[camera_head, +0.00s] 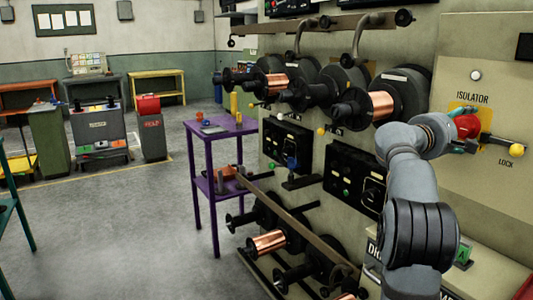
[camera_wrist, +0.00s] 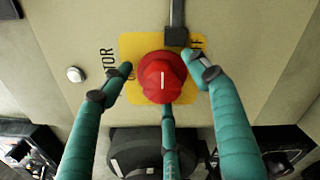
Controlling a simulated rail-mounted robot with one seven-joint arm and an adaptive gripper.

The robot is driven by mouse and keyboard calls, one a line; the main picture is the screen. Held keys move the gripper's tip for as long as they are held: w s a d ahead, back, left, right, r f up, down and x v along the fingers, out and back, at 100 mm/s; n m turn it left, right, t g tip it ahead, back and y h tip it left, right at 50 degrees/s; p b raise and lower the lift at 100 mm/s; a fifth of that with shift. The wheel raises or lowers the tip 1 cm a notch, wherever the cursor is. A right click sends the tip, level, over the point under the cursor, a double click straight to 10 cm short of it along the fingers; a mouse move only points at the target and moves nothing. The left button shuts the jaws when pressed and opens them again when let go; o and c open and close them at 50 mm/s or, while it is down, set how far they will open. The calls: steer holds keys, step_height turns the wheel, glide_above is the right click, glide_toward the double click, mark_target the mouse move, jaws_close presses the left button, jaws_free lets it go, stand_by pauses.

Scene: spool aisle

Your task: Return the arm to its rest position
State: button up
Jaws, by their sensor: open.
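My gripper (camera_head: 459,133) is at the isolator panel (camera_head: 492,75) on the right of the head view, its teal fingers open around the red isolator knob (camera_head: 468,126). In the wrist view the gripper (camera_wrist: 165,75) has one finger on each side of the knob (camera_wrist: 161,77) and a third below it. The right fingertip is very close to the knob; I cannot tell whether it touches. The knob's white mark stands upright in the wrist view. A yellow plate (camera_wrist: 130,45) lies behind it, its lettering partly hidden.
A black lever with a yellow ball (camera_head: 516,151) sticks out beside the knob, near the word LOCK. Spools with copper wire (camera_head: 376,106) line the wall left of my arm. A purple table (camera_head: 218,131) stands farther left, with open floor (camera_head: 130,220) beyond.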

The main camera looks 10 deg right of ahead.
steer(key=n+p, duration=0.2)
steer(key=r+n+p, duration=0.1)
steer(key=n+p, duration=0.1)
steer(key=n, duration=0.1)
steer(key=shift+n, duration=0.3)
steer(key=n+p, duration=0.5)
steer(key=n, duration=0.1)
steer(key=shift+w+a+f+p, duration=0.1)
steer(key=shift+w+f+p, duration=0.1)
steer(key=shift+p, duration=0.2)
steer(key=shift+s+a+f+b, duration=0.2)
steer(key=shift+a+f+b, duration=0.15)
steer(key=shift+a+b, duration=0.15)
steer(key=shift+s+a, duration=0.35)
steer(key=shift+a, duration=0.25)
steer(key=shift+r, duration=0.1)
